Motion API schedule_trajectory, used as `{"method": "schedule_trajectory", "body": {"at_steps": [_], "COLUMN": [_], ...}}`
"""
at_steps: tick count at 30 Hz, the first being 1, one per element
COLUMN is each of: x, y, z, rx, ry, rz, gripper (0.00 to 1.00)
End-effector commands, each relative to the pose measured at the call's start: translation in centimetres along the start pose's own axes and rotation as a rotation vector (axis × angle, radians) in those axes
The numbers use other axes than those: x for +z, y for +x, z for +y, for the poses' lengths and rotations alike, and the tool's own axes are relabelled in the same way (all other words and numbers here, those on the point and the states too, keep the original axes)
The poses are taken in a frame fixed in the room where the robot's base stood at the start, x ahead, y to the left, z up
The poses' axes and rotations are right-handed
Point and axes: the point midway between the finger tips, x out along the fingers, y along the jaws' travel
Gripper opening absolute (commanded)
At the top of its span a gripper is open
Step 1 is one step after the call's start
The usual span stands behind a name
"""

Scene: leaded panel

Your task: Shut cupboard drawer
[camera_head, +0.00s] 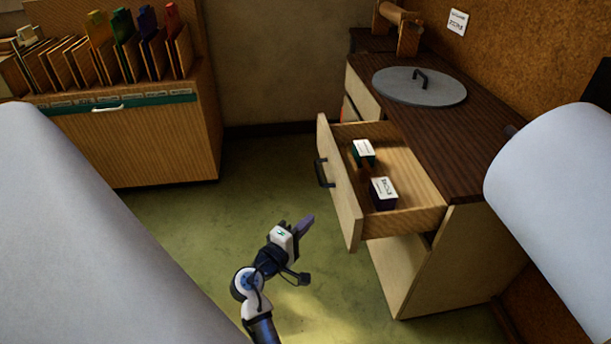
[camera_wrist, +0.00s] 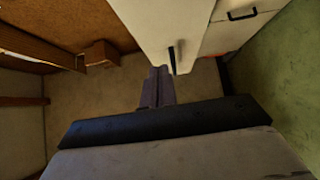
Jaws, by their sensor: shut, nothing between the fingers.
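The cupboard (camera_head: 463,240) stands at the right in the head view, with a dark wood top. The drawer front carries a dark handle (camera_head: 323,173). My gripper (camera_head: 307,225) is shut and empty, in front of the drawer front and apart from it, to its lower left in the picture. In the wrist view my gripper (camera_wrist: 158,88) shows near a pale panel with a dark handle (camera_wrist: 172,60).
A grey round lid (camera_head: 420,88) lies on the cupboard top. Below the drawer is an open space (camera_head: 398,265). A wooden cabinet (camera_head: 135,135) with upright folders stands at the back left. The green floor (camera_head: 250,195) between it and the cupboard is clear.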

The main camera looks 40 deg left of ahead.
Motion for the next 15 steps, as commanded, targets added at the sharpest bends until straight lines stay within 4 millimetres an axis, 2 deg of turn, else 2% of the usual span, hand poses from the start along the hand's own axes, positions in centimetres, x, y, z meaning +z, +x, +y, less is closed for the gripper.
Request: {"method": "schedule_trajectory", "body": {"at_steps": [3,8,15], "x": [0.0,0.0,2.3], "y": [2.8,6.1,8.1], "z": [0.2,0.2,0.1], "rx": [0.000,-0.001,-0.001], "ry": [0.001,0.003,0.002], "rz": [-0.002,-0.001,0.001], "gripper": [0.00,0.00,0.00]}}
